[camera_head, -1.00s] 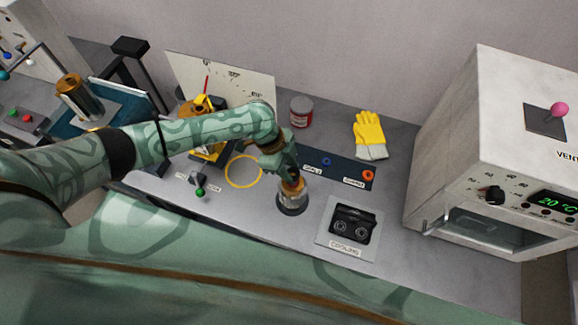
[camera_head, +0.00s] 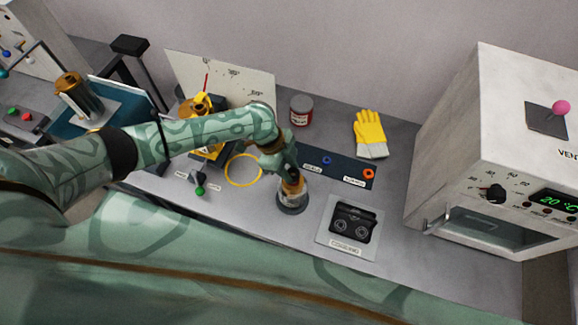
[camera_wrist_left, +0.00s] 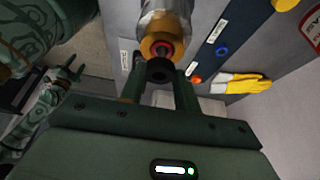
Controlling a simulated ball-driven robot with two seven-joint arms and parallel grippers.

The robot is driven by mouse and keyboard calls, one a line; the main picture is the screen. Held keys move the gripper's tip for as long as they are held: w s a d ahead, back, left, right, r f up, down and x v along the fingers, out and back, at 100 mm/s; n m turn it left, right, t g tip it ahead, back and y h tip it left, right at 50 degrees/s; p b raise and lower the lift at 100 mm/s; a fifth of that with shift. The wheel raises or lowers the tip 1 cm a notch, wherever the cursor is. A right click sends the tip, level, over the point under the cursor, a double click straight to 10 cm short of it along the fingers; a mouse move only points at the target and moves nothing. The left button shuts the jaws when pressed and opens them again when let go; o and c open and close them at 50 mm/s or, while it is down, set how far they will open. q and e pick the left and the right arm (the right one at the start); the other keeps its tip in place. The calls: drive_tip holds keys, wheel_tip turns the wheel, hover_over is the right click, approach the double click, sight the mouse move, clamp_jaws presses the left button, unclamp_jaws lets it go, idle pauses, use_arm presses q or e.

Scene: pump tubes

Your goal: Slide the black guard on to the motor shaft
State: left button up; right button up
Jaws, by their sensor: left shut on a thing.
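The motor (camera_head: 292,194) stands upright in a dark round base on the bench. In the left wrist view its silver body (camera_wrist_left: 166,14) has a brass end (camera_wrist_left: 162,45) with a red ring in it. My left gripper (camera_head: 292,176) is over the motor's top. In the wrist view my left gripper (camera_wrist_left: 160,80) is shut on the black guard (camera_wrist_left: 160,70), a small dark ring between the fingers. The guard overlaps the edge of the brass end; I cannot tell whether they touch. The shaft is not clearly visible. A green arm end, likely my right gripper (camera_wrist_left: 62,76), shows at the left, its jaws unclear.
The COOLING fixture (camera_head: 352,224) is close to the right of the motor. A dark strip with a blue ring (camera_head: 326,161) and an orange ring (camera_head: 369,174) lies behind.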

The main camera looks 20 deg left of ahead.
use_arm(q)
drive_tip(key=shift+f+b, duration=0.65)
drive_tip(key=shift+f, duration=0.25)
drive_tip(key=o, duration=1)
drive_tip(key=shift+r, duration=0.1)
drive_tip(key=p+v, duration=0.2)
drive_tip(key=v, duration=1.4)
drive_tip(key=shift+r, duration=0.15)
